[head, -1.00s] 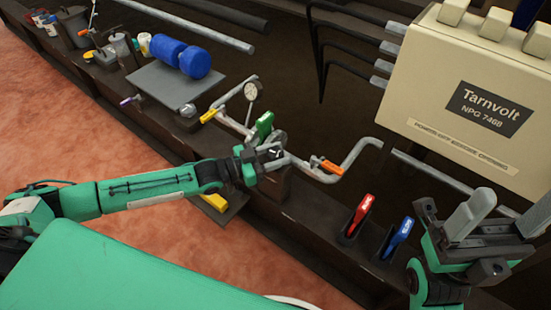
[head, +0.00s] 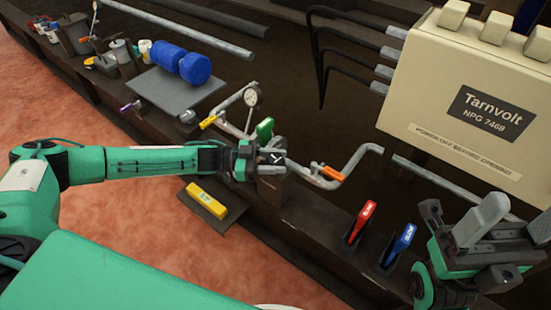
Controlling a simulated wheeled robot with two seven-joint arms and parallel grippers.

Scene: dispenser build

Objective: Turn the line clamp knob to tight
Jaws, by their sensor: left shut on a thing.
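The line clamp knob (head: 277,158) is a dark knob with a white mark on its face, on a block along the pipe at the middle of the head view. My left gripper (head: 262,160) is shut on it, and its fingers hide much of the knob. I cannot read the knob's setting. My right gripper (head: 512,222) is at the lower right, away from the knob, with its grey fingers apart and nothing seen between them.
A green-handled valve (head: 265,130) stands just behind the knob, and an orange handle (head: 329,172) lies to its right. Red (head: 361,219) and blue (head: 401,240) levers stand farther right. A yellow block (head: 207,198) sits on a low plate in front. The Tarnvolt box (head: 440,85) stands at the back right.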

